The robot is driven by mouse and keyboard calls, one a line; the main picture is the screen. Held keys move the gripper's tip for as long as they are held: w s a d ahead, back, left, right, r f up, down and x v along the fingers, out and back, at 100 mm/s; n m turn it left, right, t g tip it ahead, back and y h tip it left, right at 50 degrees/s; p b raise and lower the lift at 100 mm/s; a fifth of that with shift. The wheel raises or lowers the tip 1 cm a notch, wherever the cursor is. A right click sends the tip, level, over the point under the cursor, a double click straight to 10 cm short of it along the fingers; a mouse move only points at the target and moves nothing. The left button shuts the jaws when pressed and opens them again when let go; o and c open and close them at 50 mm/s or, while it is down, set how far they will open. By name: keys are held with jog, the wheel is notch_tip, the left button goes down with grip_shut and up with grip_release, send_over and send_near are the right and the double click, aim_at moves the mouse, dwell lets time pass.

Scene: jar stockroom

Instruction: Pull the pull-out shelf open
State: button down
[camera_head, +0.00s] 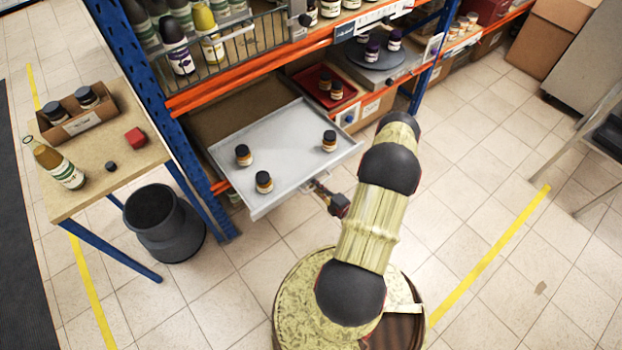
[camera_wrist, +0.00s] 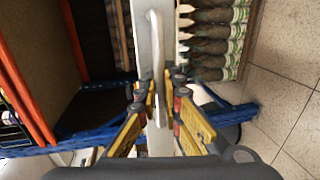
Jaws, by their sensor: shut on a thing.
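The pull-out shelf (camera_head: 290,145) is a light grey metal tray that sticks well out of the rack over the floor. Three small dark-lidded jars stand upright on it: one at left (camera_head: 243,155), one near the front edge (camera_head: 264,182) and one at right (camera_head: 329,141). My gripper (camera_head: 320,189) is at the shelf's front edge, partly hidden by my arm. In the wrist view my gripper (camera_wrist: 158,92) is shut on the pale bar handle (camera_wrist: 158,45), with a finger on each side of it. The shelf's front face (camera_wrist: 143,30) runs behind the handle.
The blue and orange rack (camera_head: 235,83) holds bottles and jars above. A red tray (camera_head: 322,88) with jars sits on the same level. At left are a wooden table (camera_head: 95,165) and a dark grey bin (camera_head: 160,222). Tiled floor (camera_head: 480,180) is clear at right.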

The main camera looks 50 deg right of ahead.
jog(key=shift+s+a, duration=0.1)
jog(key=shift+s, duration=0.25)
jog(key=c, duration=1.9)
grip_release()
jog(key=v, duration=1.2)
